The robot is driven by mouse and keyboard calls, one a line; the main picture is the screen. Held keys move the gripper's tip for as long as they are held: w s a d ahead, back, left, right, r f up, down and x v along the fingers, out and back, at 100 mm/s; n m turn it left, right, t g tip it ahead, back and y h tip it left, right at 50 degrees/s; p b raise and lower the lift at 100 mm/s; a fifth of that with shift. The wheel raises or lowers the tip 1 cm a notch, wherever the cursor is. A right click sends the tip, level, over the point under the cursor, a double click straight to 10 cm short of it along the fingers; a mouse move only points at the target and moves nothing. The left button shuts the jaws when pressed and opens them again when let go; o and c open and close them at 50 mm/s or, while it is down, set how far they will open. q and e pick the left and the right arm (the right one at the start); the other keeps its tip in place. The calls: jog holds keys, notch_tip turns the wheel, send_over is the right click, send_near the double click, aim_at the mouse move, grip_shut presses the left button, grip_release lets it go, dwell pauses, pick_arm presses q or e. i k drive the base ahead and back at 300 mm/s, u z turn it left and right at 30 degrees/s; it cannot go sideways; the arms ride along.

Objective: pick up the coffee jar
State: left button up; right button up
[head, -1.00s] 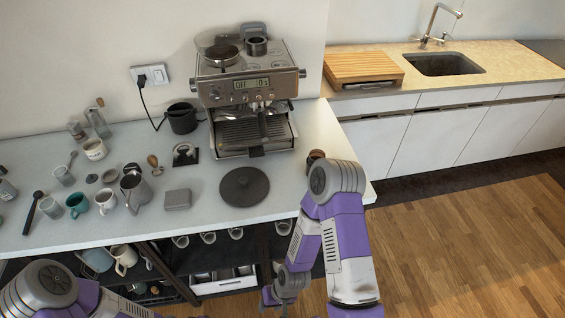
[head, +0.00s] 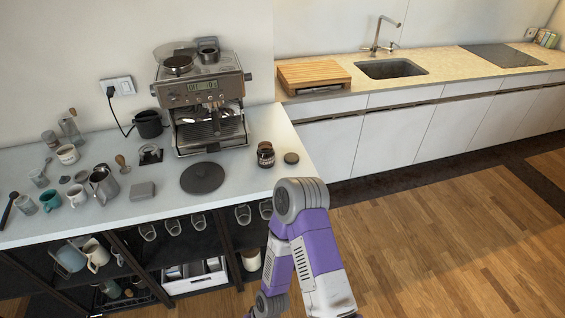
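The coffee jar (head: 265,155) is a small dark jar with a pale label. It stands upright near the right end of the white counter (head: 240,205), right of the coffee machine. My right arm comes up from the bottom edge, its elbow in front of the counter's right front corner. Its forearm points down, and the gripper is cut off below the frame. The arm does not cover the jar. My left arm and gripper are out of view.
A small dark disc (head: 291,158) lies right of the jar. A coffee machine (head: 203,105) stands behind left, with a round black mat (head: 202,178) in front. Mugs and pitchers crowd the counter's left. Open shelves hold cups below. Wood floor is free at right.

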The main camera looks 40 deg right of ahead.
aim_at(266, 153)
jog(key=z, duration=0.7)
jog(key=i, duration=0.4)
